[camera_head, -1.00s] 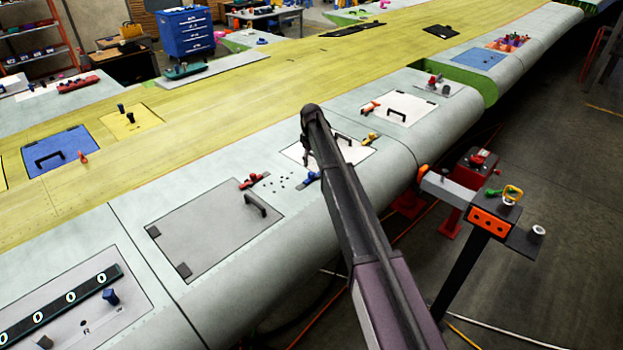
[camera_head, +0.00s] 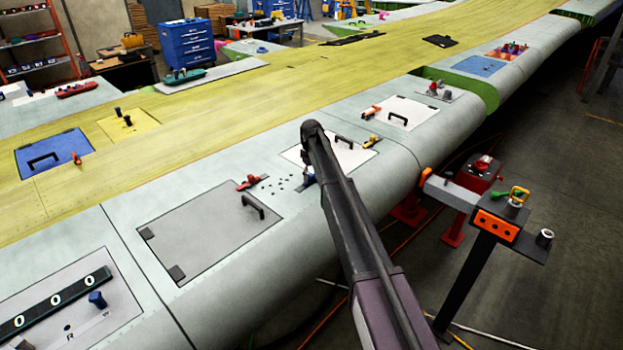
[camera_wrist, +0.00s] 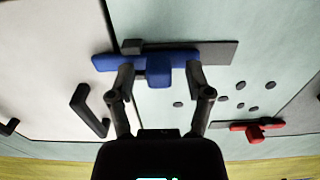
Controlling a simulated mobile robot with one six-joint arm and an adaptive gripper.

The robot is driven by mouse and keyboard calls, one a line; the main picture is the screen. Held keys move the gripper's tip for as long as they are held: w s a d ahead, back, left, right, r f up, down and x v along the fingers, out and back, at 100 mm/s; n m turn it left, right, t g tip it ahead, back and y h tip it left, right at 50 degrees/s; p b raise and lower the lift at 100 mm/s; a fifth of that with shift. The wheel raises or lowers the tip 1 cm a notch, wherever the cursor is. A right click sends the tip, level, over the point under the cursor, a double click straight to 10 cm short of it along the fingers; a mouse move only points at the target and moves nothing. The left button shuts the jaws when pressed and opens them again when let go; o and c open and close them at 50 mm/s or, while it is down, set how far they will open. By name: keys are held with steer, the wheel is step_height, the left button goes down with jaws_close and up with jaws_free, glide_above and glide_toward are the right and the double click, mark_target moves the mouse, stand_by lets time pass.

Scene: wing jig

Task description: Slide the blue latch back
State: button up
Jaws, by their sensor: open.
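The blue latch (camera_wrist: 158,73) lies across the top middle of the wrist view, a flat blue bar with a raised knob, in line with a grey plate (camera_wrist: 218,54). My gripper (camera_wrist: 160,76) is open, with one finger on each side of the knob.
A white panel (camera_wrist: 50,50) with a black handle (camera_wrist: 88,110) lies left in the wrist view. A red latch (camera_wrist: 255,131) and several dark holes or studs lie to the right. In the head view a grey hatch (camera_head: 205,225) and a yellow latch (camera_head: 371,141) flank my arm.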

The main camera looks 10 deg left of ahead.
mark_target(304, 187)
stand_by(0.3)
jaws_close()
steer(key=shift+s+a, duration=0.6)
steer(key=shift+s, duration=0.2)
steer(key=shift+s+a, duration=0.6)
steer(key=shift+s, duration=0.2)
jaws_free()
steer(key=shift+a, duration=0.1)
steer(key=s+d+f+m+b, duration=0.2)
steer(key=s+d+m, duration=0.3)
steer(key=s+d, duration=1)
steer(key=s+d+f+m+b, duration=0.3)
steer(key=s+d+m, duration=0.2)
steer(key=s+d, duration=1)
steer(key=s, duration=0.8)
steer(key=shift+s+d+f, duration=0.2)
